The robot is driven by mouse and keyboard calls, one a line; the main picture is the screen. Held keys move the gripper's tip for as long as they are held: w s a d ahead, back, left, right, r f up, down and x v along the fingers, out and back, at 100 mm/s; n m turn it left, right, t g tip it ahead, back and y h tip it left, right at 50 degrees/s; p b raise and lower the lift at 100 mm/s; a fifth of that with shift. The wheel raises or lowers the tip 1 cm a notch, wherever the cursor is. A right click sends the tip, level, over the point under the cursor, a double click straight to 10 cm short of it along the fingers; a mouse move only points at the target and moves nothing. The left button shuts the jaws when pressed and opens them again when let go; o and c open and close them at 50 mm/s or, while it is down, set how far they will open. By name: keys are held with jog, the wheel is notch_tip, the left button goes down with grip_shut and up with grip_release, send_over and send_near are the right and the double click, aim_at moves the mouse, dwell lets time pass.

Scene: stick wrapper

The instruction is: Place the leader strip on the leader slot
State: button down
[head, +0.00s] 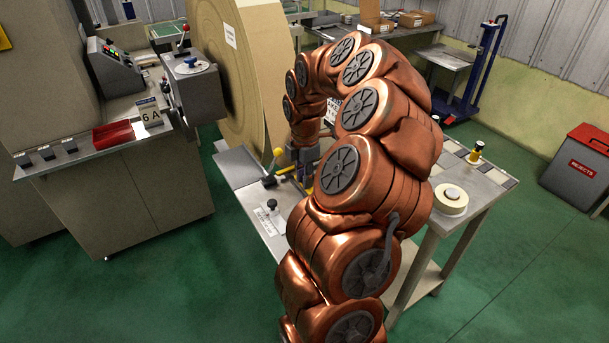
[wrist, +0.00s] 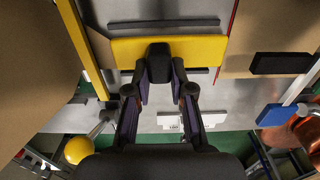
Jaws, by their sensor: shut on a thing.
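In the wrist view, my gripper (wrist: 161,75) has its two fingers closed around a black knob (wrist: 160,58) on a wide yellow bar (wrist: 205,50). Brown paper-like sheet (wrist: 270,25) lies to the right of the bar, beside a thin red line. I cannot tell which part is the leader strip. Dark grey bars lie just above and below the yellow bar; I cannot tell whether either marks the leader slot. In the head view, my copper-coloured arm hides most of the gripper and the work area at the metal table (head: 240,172).
A large brown roll (head: 235,75) stands behind the table. A yellow-ball lever (wrist: 78,150) is at lower left in the wrist view, and a blue-handled part (wrist: 275,115) at right. A tape roll (head: 452,198) lies on the table's right end. A control console (head: 115,70) stands left.

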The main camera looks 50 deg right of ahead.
jog(key=shift+f, duration=0.1)
jog(key=c, duration=1)
grip_release()
notch_tip(320, 180, up, 12)
jog(key=b, duration=0.3)
jog(key=shift+b, duration=0.3)
